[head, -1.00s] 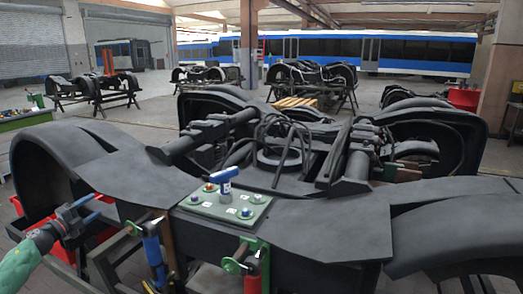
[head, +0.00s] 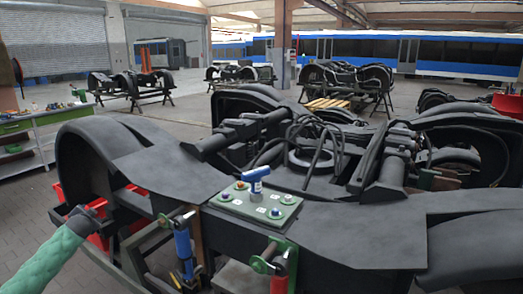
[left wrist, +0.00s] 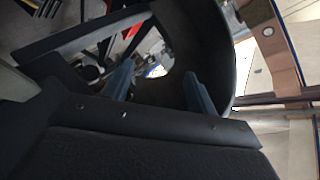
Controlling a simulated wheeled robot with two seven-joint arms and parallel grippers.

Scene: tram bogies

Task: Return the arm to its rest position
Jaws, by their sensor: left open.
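My left arm, in a green sleeve, comes in at the lower left of the head view. My left gripper (head: 88,212) is beside the left end of the dark bogie frame (head: 170,165), in front of a red bin; its fingers are hard to make out there. In the left wrist view its two blue fingers (left wrist: 160,88) stand apart with nothing between them, over dark curved parts. My right gripper is not in view.
A green plate (head: 255,205) with several coloured knobs and a blue-handled tool (head: 256,180) lies on the bogie. The red bin (head: 70,200) is close to my left gripper. A workbench (head: 40,130) stands at the far left, with open floor behind the bogie.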

